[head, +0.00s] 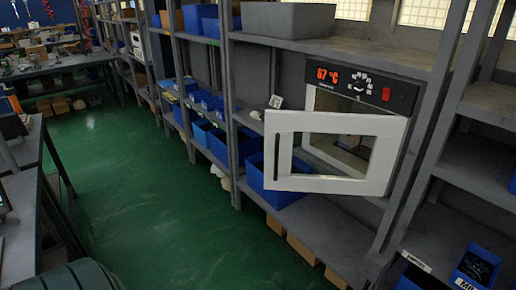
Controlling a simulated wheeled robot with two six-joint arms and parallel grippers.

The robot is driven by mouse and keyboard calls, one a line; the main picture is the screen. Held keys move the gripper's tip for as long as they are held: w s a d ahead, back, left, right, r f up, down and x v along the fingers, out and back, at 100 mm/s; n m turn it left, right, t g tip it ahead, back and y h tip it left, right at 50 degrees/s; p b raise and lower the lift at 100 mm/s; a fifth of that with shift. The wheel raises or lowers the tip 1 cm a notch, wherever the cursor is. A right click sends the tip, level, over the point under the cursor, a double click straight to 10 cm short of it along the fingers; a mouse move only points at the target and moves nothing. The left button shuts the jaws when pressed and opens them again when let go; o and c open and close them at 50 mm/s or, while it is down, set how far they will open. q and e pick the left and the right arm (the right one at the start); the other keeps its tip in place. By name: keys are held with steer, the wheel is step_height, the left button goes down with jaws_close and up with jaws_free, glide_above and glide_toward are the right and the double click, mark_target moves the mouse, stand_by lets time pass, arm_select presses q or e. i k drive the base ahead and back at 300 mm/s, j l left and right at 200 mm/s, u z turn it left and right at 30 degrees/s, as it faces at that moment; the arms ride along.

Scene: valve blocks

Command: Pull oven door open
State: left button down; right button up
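The white oven (309,98) stands on a grey shelf right of centre in the head view. Its black control panel (362,88) shows a red 67 °C display, a dial and a red switch. The oven door (345,186) is a white frame with a window and stands open, swung out from the oven in front of the shelf. A vertical bar handle (276,158) is at the door's left end. The door's right end is by the oven's right side. Part of the oven's inside shows above and through the door. Neither of my grippers is in view.
Grey shelving (231,110) runs along the right, with blue bins (219,143) and a grey bin (288,20) on top. Cardboard boxes (302,250) lie low under the shelf. The green floor (150,200) is clear. Workbenches (22,200) stand at the left.

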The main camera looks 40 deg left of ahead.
mark_target(280, 126)
steer(key=i+j, duration=0.15)
steer(key=j, duration=0.2)
steer(key=i+j+u, duration=0.1)
steer(key=j, duration=0.25)
steer(key=i+j+u, duration=0.1)
steer(key=j, duration=0.25)
steer(key=i+j, duration=0.3)
